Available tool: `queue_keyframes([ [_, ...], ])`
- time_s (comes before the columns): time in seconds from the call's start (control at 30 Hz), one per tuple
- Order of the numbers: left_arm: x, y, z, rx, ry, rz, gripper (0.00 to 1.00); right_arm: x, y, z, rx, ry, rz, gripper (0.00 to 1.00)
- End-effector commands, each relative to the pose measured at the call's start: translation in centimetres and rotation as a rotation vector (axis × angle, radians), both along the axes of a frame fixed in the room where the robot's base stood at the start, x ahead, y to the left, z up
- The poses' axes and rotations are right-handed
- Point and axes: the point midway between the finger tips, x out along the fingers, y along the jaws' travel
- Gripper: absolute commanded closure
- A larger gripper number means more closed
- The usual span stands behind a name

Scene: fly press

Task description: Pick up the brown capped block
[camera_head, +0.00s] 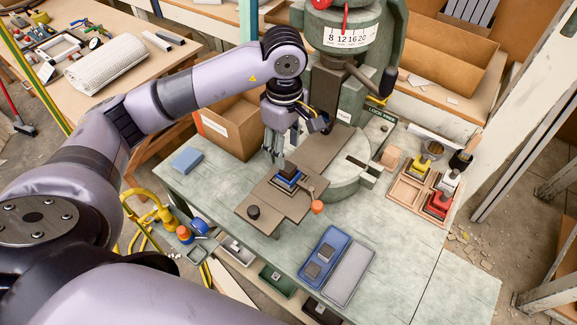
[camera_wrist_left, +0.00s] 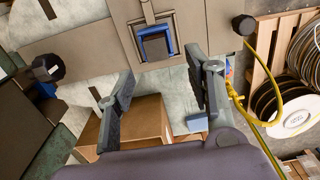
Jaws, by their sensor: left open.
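A small block with a dark brown-grey cap (camera_head: 288,174) sits in a blue holder on the brown press fixture (camera_head: 270,206). In the left wrist view the cap (camera_wrist_left: 156,46) is framed by blue on the brown plate, just beyond my fingertips. My left gripper (camera_head: 274,156) hangs from above, close to the block at its upper left. In the left wrist view its two fingers (camera_wrist_left: 160,72) are spread apart with nothing between them. The head view does not show clearly how high the fingertips are above the block. My right gripper is in no view.
The green press (camera_head: 340,70) stands just behind the fixture. An orange-red knob (camera_head: 317,207) and a black knob (camera_head: 253,212) flank the block. A blue tray (camera_head: 333,238) with grey blocks lies in front. A wooden tray (camera_head: 408,193) is at right. A cardboard box (camera_head: 228,125) stands behind left.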

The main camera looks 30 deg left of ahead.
Motion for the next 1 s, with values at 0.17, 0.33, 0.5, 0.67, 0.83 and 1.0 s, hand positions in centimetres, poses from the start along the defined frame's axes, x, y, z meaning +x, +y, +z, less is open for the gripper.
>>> queue_keyframes([
  [0.17,0.0,0.0,-1.6,0.0,0.001,0.001,0.52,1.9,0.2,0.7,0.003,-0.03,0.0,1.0],
  [0.33,0.1,0.0,-2.9,0.0,0.005,0.001,0.52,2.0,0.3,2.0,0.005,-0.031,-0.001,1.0],
  [0.5,0.5,0.1,-5.6,0.0,0.004,0.001,0.52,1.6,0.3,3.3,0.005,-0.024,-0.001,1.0],
  [0.67,0.6,0.1,-6.9,0.0,0.0,0.0,0.52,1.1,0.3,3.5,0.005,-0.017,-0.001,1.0],
  [0.83,0.6,0.1,-7.0,0.0,-0.002,-0.001,0.52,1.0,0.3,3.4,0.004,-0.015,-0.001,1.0],
  [1.0,0.6,0.1,-7.0,0.0,-0.001,0.0,0.6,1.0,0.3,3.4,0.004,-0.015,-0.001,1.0],
])
